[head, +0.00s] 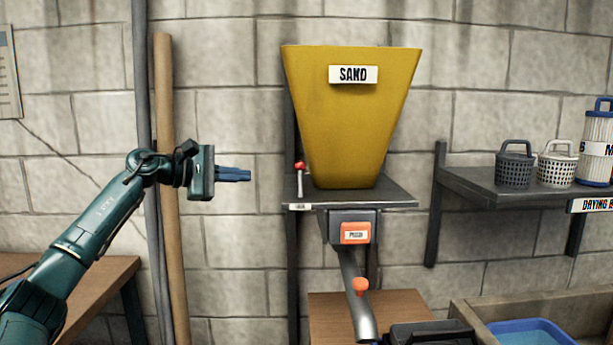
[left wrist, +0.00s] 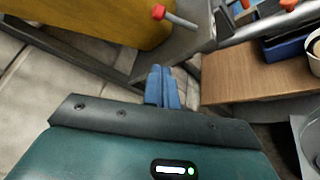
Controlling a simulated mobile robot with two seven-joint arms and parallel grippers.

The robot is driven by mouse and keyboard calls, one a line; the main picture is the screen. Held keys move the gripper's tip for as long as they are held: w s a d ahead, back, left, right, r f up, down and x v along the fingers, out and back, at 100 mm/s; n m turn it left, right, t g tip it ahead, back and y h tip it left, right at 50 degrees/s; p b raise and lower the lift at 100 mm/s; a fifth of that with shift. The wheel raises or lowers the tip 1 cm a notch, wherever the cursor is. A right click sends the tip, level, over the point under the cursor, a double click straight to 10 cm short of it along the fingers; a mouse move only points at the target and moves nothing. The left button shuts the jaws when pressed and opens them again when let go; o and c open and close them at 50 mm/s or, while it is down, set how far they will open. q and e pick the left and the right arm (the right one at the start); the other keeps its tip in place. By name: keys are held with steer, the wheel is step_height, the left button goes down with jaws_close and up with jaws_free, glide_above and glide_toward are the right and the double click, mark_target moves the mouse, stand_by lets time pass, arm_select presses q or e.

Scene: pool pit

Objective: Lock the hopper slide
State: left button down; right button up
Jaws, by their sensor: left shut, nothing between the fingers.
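A yellow hopper (head: 350,115) labelled SAND stands on a dark wall shelf (head: 395,197). A red-knobbed lever (head: 299,180) stands upright at the shelf's left end, above a small label too small to read. It also shows in the left wrist view (left wrist: 172,16). Under the shelf is a grey housing (head: 330,228) with an orange PUSH plate (head: 355,233). A metal spout (head: 358,315) with an orange-red knob (head: 360,286) slopes down from it. My left gripper (head: 248,175) is shut and empty, left of the lever and apart from it; its blue fingers (left wrist: 163,88) show in the wrist view.
A wooden table (head: 325,305) stands below the spout, with a dark object (head: 430,332) at its right. A right-hand shelf (head: 480,185) holds two baskets and a filter cartridge (head: 597,145). Vertical pipes (head: 165,190) run behind my left arm. A blue tray (head: 530,333) is at lower right.

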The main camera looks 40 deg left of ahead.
mark_target(300, 180)
arm_select(q)
steer(key=shift+s+a+r+m+y, duration=0.2)
steer(key=shift+s+a+r+m, duration=0.1)
steer(key=shift+a+r, duration=0.25)
steer(key=shift+s+a+r+m+y, duration=0.2)
steer(key=shift+a+r+m, duration=0.1)
steer(key=shift+a+r, duration=0.2)
arm_select(e)
steer(key=shift+w+f, duration=0.1)
steer(key=shift+w, duration=0.05)
arm_select(q)
steer(key=shift+r, duration=0.1)
arm_select(e)
steer(key=shift+a, duration=0.1)
